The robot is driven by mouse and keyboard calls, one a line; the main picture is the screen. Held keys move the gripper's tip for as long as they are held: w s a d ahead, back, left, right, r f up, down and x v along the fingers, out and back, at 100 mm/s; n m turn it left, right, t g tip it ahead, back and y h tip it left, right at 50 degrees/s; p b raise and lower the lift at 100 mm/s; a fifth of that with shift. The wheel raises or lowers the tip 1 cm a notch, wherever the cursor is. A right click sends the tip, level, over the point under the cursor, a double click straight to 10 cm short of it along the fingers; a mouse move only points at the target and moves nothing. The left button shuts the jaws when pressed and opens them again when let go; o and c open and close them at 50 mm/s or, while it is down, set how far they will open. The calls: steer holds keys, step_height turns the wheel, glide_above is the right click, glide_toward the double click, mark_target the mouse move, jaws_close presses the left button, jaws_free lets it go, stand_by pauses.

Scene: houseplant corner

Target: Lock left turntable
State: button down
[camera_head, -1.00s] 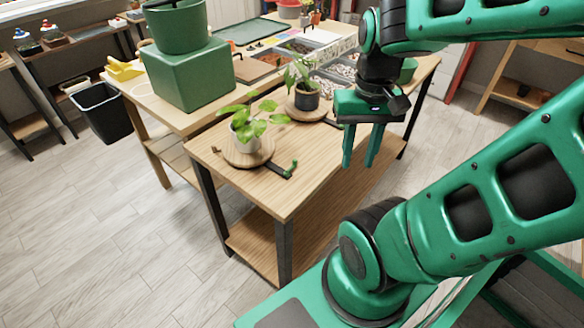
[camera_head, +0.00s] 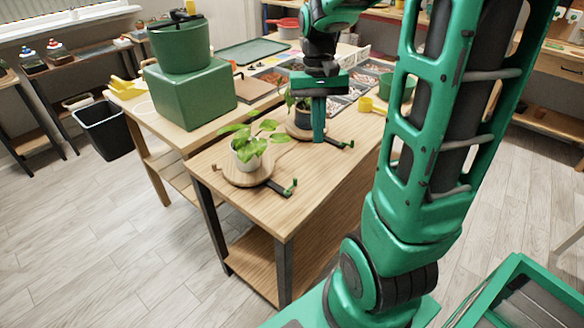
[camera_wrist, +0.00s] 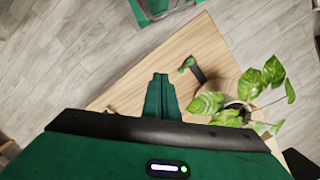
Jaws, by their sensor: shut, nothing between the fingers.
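The left turntable (camera_head: 232,177), a round wooden disc, carries a leafy plant (camera_head: 250,148) in a white pot (camera_head: 244,162). Its dark lock lever (camera_head: 279,189) sticks out toward the front right and has a green tip (camera_head: 293,184). The lever (camera_wrist: 198,74) and leaves also show at the right of the wrist view. The right turntable (camera_head: 293,131) holds a plant in a dark pot, partly hidden by my gripper; its lever (camera_head: 340,143) shows. My gripper (camera_head: 318,140) is shut and empty, above the table beyond the left lever, apart from it. Its fingers (camera_wrist: 160,86) show in the wrist view.
The wooden table (camera_head: 285,212) is bare at its front. A green box (camera_head: 190,95) with a green pot (camera_head: 180,45) on it stands on the adjoining bench. A yellow cup (camera_head: 372,106) and a green bowl (camera_head: 398,88) are behind my gripper. A black bin (camera_head: 104,128) stands at left.

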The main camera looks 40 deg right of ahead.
steer(key=w+f+y, duration=0.1)
steer(key=w+f, duration=0.3)
steer(key=w, duration=0.7)
steer(key=shift+f+g, duration=0.4)
steer(key=x, duration=0.9)
steer(key=shift+s+f, duration=0.1)
steer(key=shift+f, duration=0.2)
steer(key=shift+s+a+f, duration=0.15)
steer(key=shift+s+a, duration=0.45)
steer(key=shift+s, duration=0.35)
steer(key=shift+s+a, duration=0.5)
steer(key=shift+s, duration=0.3)
steer(key=shift+d, duration=0.2)
